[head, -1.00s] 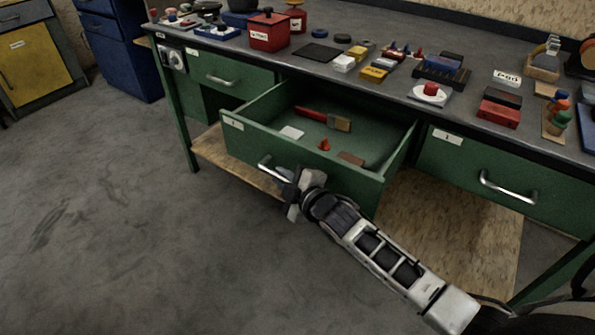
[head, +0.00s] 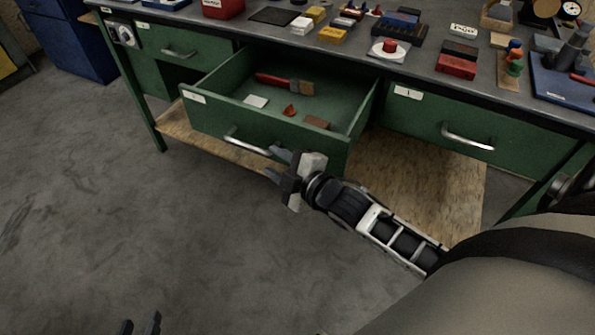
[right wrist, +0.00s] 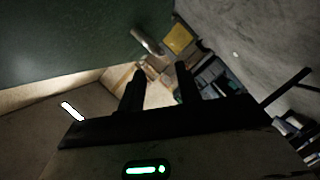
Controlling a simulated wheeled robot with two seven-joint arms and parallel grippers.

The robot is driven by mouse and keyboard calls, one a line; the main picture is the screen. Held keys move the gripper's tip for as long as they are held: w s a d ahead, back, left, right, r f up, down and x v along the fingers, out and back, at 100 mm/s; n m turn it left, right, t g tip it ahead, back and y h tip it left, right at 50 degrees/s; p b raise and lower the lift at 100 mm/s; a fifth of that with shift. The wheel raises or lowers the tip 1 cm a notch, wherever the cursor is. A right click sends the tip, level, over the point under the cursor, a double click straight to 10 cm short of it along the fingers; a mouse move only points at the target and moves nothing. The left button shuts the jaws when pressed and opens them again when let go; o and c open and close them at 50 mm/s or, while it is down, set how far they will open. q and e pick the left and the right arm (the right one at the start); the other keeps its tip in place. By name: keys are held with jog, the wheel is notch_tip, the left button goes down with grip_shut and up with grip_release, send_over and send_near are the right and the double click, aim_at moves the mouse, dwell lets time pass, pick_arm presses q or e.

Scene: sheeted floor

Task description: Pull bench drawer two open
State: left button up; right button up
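The open green drawer (head: 250,130) in the middle of the bench stands pulled well out; the number on its label (head: 194,97) is too small to read. Its metal bar handle (head: 240,141) is on the front face and also shows in the right wrist view (right wrist: 147,41). My right gripper (head: 277,168) is open and empty, just right of the handle and apart from it. Its two separated fingers (right wrist: 160,85) show in the right wrist view with nothing between them. My left gripper (head: 140,326) is at the bottom left edge, open and empty over the floor, mostly cut off.
The drawer holds a red-handled brush (head: 287,84), a white card (head: 256,101) and small pieces. Shut drawers flank it, left (head: 185,45) and right (head: 455,125). A wooden lower shelf (head: 425,190) lies below. Tools and boxes crowd the bench top. The floor (head: 90,220) at left is clear.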

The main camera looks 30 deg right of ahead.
jog(key=v, duration=0.6)
jog(key=shift+s, duration=0.4)
jog(key=s+a+f+m+g+p, duration=0.2)
jog(key=s+a+f+m+g, duration=0.2)
jog(key=s+a+m, duration=0.4)
jog(key=s+f+m, duration=0.1)
jog(key=m, duration=0.3)
jog(key=shift+s+a+g, duration=0.3)
jog(key=shift+a, duration=0.1)
jog(key=shift+d, duration=0.15)
dwell(1.0)
